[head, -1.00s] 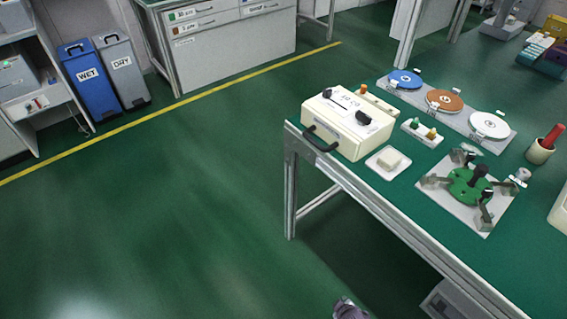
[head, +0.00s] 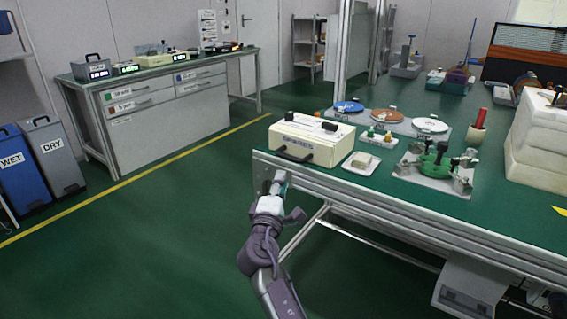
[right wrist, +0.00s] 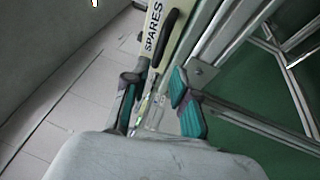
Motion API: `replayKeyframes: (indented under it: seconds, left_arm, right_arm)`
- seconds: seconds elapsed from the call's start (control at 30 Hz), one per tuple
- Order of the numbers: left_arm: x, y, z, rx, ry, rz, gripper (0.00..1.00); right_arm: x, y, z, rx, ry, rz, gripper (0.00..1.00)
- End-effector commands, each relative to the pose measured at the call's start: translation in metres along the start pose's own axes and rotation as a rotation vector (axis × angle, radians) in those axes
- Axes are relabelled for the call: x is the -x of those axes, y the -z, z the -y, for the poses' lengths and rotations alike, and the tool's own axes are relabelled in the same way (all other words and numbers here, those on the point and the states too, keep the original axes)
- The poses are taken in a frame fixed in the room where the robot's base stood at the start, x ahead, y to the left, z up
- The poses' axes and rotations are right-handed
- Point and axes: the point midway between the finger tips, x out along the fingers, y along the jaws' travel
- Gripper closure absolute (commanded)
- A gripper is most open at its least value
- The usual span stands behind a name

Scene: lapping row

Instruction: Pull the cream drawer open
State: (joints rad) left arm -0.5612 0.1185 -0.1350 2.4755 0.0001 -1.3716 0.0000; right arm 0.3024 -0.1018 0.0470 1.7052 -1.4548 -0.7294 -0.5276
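The cream drawer (head: 322,151) is in a cream box at the near left corner of the green bench, and its front looks flush. A dark handle (head: 294,155) is on that front; it also shows in the right wrist view (right wrist: 166,38), beside a label reading SPARES (right wrist: 152,27). My right gripper (head: 279,180) is just below and in front of the handle, near the bench edge. In the right wrist view its teal-padded fingers (right wrist: 155,88) are apart with nothing gripped, and the handle lies beyond the fingertips. My left gripper is not in view.
Right of the box are a white dish (head: 361,163), a small block with knobs (head: 378,140) and a green fixture (head: 432,163). Coloured discs (head: 387,116) lie behind. The bench's metal edge (head: 345,200) runs below the drawer.

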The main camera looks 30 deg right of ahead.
Motion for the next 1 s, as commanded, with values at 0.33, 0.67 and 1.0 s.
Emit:
replayKeyframes:
  seconds: [0.33, 0.67, 1.0]
  left_arm:
    - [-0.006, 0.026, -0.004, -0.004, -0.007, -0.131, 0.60]
    - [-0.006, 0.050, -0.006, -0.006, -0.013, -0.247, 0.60]
    - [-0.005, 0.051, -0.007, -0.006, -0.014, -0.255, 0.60]
  right_arm:
    - [-0.075, 0.000, 0.001, 0.001, -0.001, 0.000, 0.73]
    - [-0.109, 0.001, 0.001, 0.000, 0.001, -0.002, 0.73]
    - [-0.111, 0.001, 0.001, 0.000, 0.001, -0.003, 0.80]
